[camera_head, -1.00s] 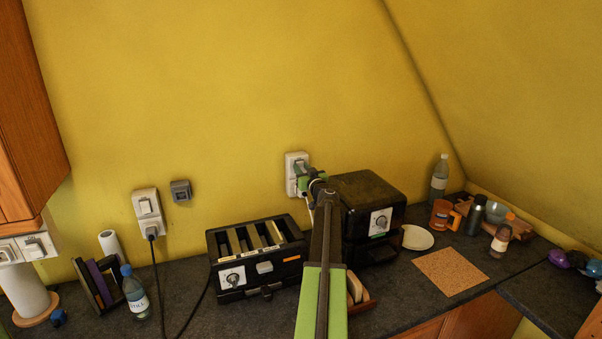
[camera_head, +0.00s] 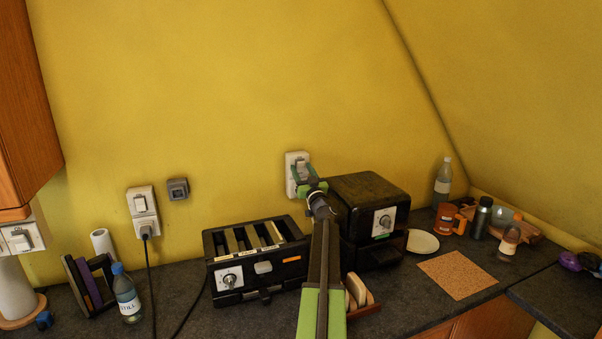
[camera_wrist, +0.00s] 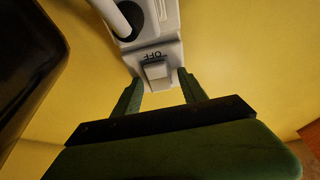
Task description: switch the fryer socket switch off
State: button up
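A white wall socket (camera_head: 290,159) with a switch is on the yellow wall, left of a black box-shaped appliance with a knob (camera_head: 370,205). In the wrist view the socket (camera_wrist: 168,52) shows close up, with a pale rocker switch (camera_wrist: 156,71) and "OFF" printed upside down above it. A white plug and cable (camera_wrist: 116,18) sit in its upper part there. My gripper (camera_head: 302,172) is at the socket's lower part; its green fingers also show in the wrist view (camera_wrist: 160,90), apart and empty, on both sides of the switch's near end. Contact cannot be told.
A black slotted appliance (camera_head: 256,258) stands left of my arm. A second socket (camera_head: 142,208) with a plug and a grey wall box (camera_head: 178,189) are further left. A bottle (camera_head: 127,292) stands at the left; a cork mat (camera_head: 457,274) lies at the right.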

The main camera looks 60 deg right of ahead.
jog(key=shift+s+a+f, duration=0.1)
jog(key=shift+s+f, duration=0.05)
jog(key=shift+s, duration=0.1)
jog(key=b+v, duration=0.6)
jog(key=v, duration=1.1)
jog(key=shift+w, duration=0.1)
